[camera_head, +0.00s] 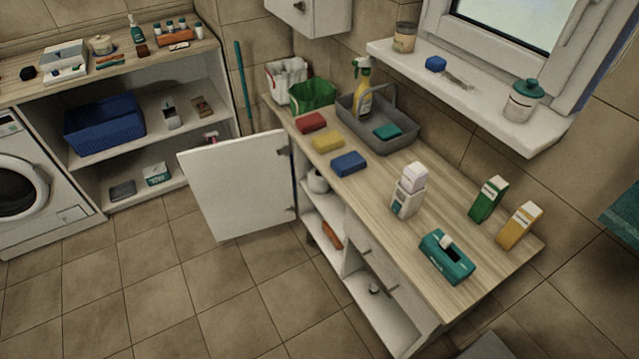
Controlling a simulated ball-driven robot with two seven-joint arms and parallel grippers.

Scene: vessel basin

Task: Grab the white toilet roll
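A small white rounded thing (317,181) sits on the upper shelf of the open cabinet under the wooden counter; it may be the white toilet roll, but it is partly hidden by the cabinet frame and too small to be sure. A smaller whitish thing (375,289) lies lower in the cabinet, and I cannot tell what it is. Neither of my grippers shows in the head view.
The white cabinet door (238,185) stands wide open over the floor. The counter (375,190) holds a grey caddy (400,138), a blue sponge (349,163), a white bottle (407,196) and a teal dispenser (447,257). The tiled floor (150,290) is clear.

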